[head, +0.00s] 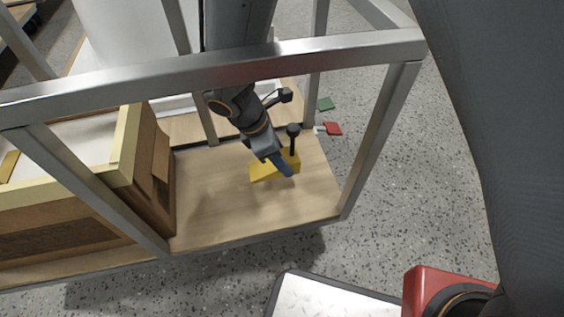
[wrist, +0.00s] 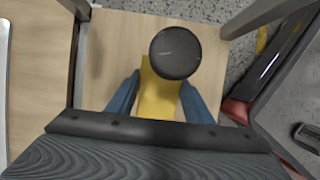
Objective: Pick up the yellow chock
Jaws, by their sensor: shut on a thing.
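The yellow chock (head: 264,171) is a wedge-shaped block with a black post and round black knob (head: 293,130) standing up from it. It is at the wooden shelf board (head: 215,205) inside a metal frame; I cannot tell whether it rests on the board or is just above it. My gripper (head: 280,163) is shut on the chock from above. In the wrist view the blue fingers of my gripper (wrist: 156,98) are on either side of the yellow chock (wrist: 158,97), and the black knob (wrist: 175,52) covers part of it.
Metal frame bars (head: 225,66) surround the board, with one upright (head: 372,150) right of the chock. A wooden crate (head: 145,165) stands to the left. The board's front is bare.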

